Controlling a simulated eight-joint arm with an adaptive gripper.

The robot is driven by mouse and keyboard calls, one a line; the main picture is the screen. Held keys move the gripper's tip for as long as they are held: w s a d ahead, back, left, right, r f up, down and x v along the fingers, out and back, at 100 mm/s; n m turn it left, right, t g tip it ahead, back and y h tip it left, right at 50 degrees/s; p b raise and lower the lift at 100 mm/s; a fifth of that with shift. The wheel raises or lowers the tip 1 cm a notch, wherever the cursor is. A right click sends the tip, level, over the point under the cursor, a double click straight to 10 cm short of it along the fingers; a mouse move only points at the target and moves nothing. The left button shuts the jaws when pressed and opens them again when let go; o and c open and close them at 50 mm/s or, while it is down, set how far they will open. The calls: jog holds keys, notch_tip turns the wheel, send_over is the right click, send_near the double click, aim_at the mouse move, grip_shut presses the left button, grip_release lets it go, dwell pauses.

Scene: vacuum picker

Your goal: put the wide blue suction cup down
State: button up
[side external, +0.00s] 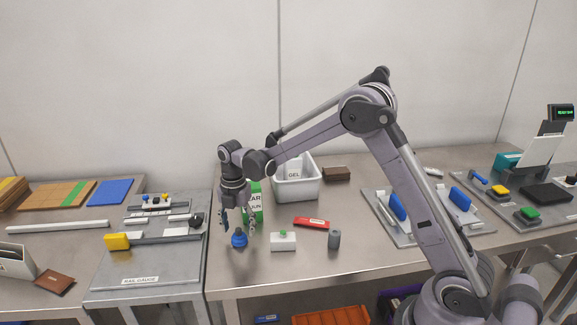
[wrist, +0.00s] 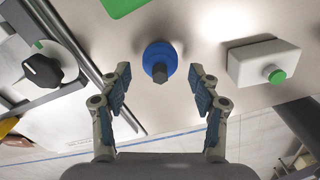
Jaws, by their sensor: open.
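The wide blue suction cup (side external: 239,240) stands on the metal table, near its front left edge. In the wrist view the blue cup (wrist: 160,59) shows from above, with a dark stem on it. My gripper (side external: 238,228) is just above the cup in the side view. In the wrist view my gripper (wrist: 164,92) is open, its two blue-padded fingers spread to either side below the cup. The fingers look apart from the cup, with nothing between them.
A white box with a green button (side external: 283,241) stands right of the cup. A green carton (side external: 253,203) is close behind my gripper. A red box (side external: 311,223), a grey cylinder (side external: 334,239) and a white bin (side external: 296,188) stand nearby. The rail gauge board (side external: 150,270) lies left.

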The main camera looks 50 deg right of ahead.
aim_at(239, 228)
notch_tip(239, 228, up, 10)
jog(key=s+a+r+m+t, duration=0.25)
jog(key=s+r+m, duration=0.45)
jog(key=s+m, duration=0.35)
jog(key=s+f+m+t, duration=0.3)
jog(key=s+m+t, duration=0.1)
jog(key=s+m, duration=0.8)
jog(key=shift+s+f+t, duration=0.35)
jog(key=shift+s, duration=0.05)
